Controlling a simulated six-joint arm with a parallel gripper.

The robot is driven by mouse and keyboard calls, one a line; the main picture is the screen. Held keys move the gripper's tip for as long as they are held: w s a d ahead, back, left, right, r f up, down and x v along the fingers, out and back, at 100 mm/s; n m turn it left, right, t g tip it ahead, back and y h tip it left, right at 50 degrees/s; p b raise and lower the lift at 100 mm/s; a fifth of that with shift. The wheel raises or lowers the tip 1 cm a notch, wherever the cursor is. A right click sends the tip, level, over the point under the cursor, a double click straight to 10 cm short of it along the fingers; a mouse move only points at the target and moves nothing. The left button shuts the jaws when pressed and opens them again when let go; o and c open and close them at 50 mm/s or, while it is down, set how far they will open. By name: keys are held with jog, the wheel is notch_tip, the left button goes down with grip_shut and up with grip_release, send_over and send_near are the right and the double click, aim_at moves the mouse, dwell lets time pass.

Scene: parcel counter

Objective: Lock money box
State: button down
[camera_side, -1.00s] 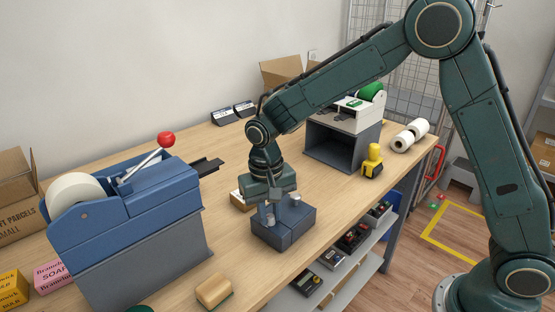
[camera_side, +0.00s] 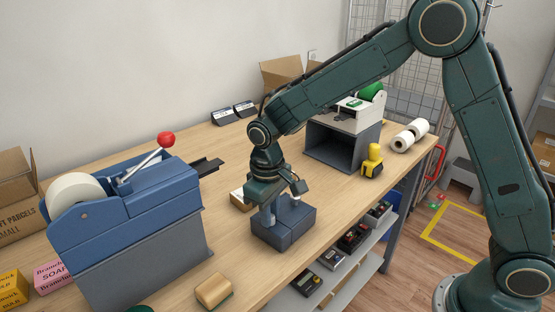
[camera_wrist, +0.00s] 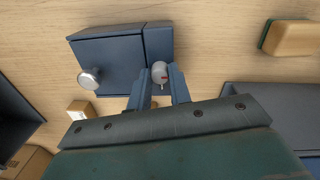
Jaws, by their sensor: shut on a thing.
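The money box (camera_side: 296,222) is a small dark blue box on the wooden counter. My gripper (camera_side: 268,214) points down onto the box. In the wrist view the fingers of my gripper (camera_wrist: 159,84) are shut on the grey knob, one on each side. Below the fingertips the hold is partly hidden.
A blue machine with a red-balled lever (camera_side: 135,205) stands at the left. A sponge (camera_side: 214,290) lies near the front edge. A small box (camera_side: 238,198) sits just behind my gripper. A grey open-fronted unit (camera_side: 342,148) and a yellow item (camera_side: 372,162) stand further right.

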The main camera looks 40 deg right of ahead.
aim_at(273, 218)
jog(key=c, duration=1.3)
grip_release()
jog(key=shift+r, duration=0.1)
jog(key=r, duration=1.3)
jog(key=shift+a+r, duration=0.3)
jog(key=shift+r, duration=0.05)
jog(key=shift+s, duration=0.1)
jog(key=s+d+r+m+t, duration=0.1)
jog(key=s+d+r, duration=0.25)
jog(key=s, duration=0.25)
jog(key=s+d+r+t, duration=0.2)
jog(key=s+d+r, duration=0.1)
jog(key=s+d, duration=0.25)
jog(key=s+d+f, duration=0.1)
jog(key=s, duration=0.3)
jog(key=s+d+f+m+t, duration=0.1)
jog(key=s, duration=0.4)
jog(key=s+d+t, duration=0.1)
jog(key=s, duration=0.3)
jog(key=shift+s+d+f+y, duration=0.2)
jog(key=shift+s+f+y, duration=0.1)
jog(key=shift+f, duration=0.1)
